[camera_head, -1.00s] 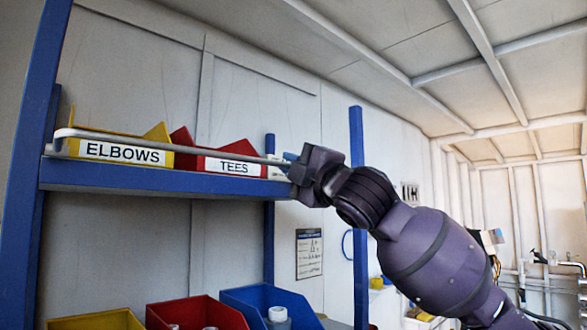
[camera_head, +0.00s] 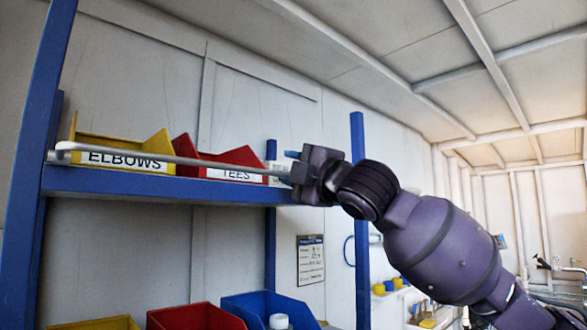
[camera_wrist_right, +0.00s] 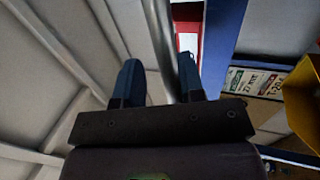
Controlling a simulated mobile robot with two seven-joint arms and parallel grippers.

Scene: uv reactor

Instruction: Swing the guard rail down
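The guard rail (camera_head: 200,162) is a thin grey bar running along the front of the upper blue shelf (camera_head: 150,183). It bends back at its left end and crosses the upper part of the ELBOWS and TEES labels. My right gripper (camera_head: 288,166) is at the rail's right end, with its blue fingers pointing left. In the right wrist view the rail (camera_wrist_right: 161,45) passes between the two fingers (camera_wrist_right: 160,82), close to the right one, with a gap to the left one. The gripper looks open around it. My left gripper is out of view.
A yellow bin (camera_head: 92,137) and a red bin (camera_head: 185,148) stand behind the rail. Blue uprights (camera_head: 359,220) frame the rack. Yellow, red and blue bins (camera_head: 262,304) sit on a lower level. The space in front of the rack is clear.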

